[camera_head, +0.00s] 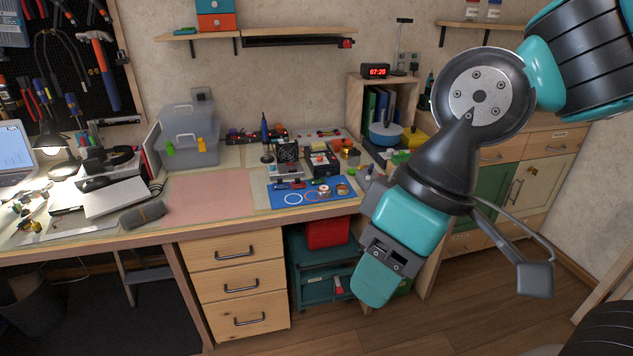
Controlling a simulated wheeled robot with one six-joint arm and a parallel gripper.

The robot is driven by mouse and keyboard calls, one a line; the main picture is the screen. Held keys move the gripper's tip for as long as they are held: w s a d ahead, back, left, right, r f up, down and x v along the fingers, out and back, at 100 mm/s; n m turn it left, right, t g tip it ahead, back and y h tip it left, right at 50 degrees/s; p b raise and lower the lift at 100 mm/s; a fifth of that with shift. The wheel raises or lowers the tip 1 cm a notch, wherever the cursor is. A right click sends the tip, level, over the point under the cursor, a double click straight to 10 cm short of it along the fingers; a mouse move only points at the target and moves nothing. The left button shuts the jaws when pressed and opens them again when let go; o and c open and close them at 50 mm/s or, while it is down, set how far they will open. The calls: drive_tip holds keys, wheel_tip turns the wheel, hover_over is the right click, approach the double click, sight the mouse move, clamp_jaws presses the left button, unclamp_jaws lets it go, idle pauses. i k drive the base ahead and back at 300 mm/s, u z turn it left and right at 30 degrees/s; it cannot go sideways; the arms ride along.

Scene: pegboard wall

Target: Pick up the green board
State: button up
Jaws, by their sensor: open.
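A flat green piece (401,157) lies among the items at the desk's right end, beside a blue bowl (385,134). It is partly covered by my arm, and I cannot tell whether it is the green board. My gripper (450,228) hangs in front of the desk's right end, seen mostly from behind. It is open, with a grey finger out to the right; its other side is largely hidden. I see nothing held in it.
The desk carries small electronics (288,153), a grey storage box (188,135), a lamp (57,160) and a pink mat (212,192) that is mostly bare. Drawers (238,285) and a teal cart (320,270) stand below. A cabinet (495,180) is behind my arm. Some wooden floor is clear.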

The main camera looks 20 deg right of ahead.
sight(315, 179)
drive_tip(key=z, duration=0.3)
drive_tip(key=i, duration=1.7)
drive_tip(key=u, duration=0.2)
